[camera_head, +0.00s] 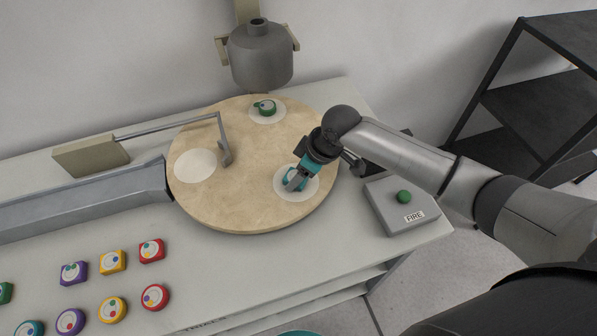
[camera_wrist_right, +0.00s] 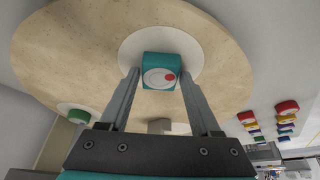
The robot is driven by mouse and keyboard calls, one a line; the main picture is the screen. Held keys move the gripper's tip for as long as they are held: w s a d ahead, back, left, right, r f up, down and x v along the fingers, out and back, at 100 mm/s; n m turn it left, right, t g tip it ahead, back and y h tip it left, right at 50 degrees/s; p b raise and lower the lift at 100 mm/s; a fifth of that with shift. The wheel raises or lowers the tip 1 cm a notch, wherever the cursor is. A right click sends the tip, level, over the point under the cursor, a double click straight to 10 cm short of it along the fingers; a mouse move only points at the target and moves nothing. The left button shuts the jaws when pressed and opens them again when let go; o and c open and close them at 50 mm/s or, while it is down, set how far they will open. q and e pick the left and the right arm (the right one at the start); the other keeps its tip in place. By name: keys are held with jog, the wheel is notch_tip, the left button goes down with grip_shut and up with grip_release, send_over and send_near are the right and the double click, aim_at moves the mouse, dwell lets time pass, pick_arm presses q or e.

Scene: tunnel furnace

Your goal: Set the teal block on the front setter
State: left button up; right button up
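The teal block (camera_wrist_right: 160,70) has a pale round face mark with a red dot. It sits on a white setter disc (camera_wrist_right: 128,52) on the tan turntable. In the head view the block (camera_head: 288,176) is partly hidden by my right gripper (camera_head: 296,181), over the front right setter (camera_head: 309,190). In the wrist view the right gripper's two fingers (camera_wrist_right: 160,76) stand on either side of the block, with a narrow gap seeming to show beside it; the gripper looks open. My left gripper is not in view.
A green block (camera_head: 266,107) sits on the back setter. The left setter (camera_head: 195,166) is empty, with a bent metal arm (camera_head: 225,150) beside it. A grey FIRE box (camera_head: 400,205) stands right of the turntable (camera_head: 240,215). Several coloured blocks lie at front left.

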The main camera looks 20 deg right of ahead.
jog(key=o, duration=0.3)
jog(key=shift+o, duration=0.2)
jog(key=shift+d+r, duration=0.1)
jog(key=p+v, duration=0.2)
jog(key=v, duration=1.3)
jog(key=shift+p, duration=0.4)
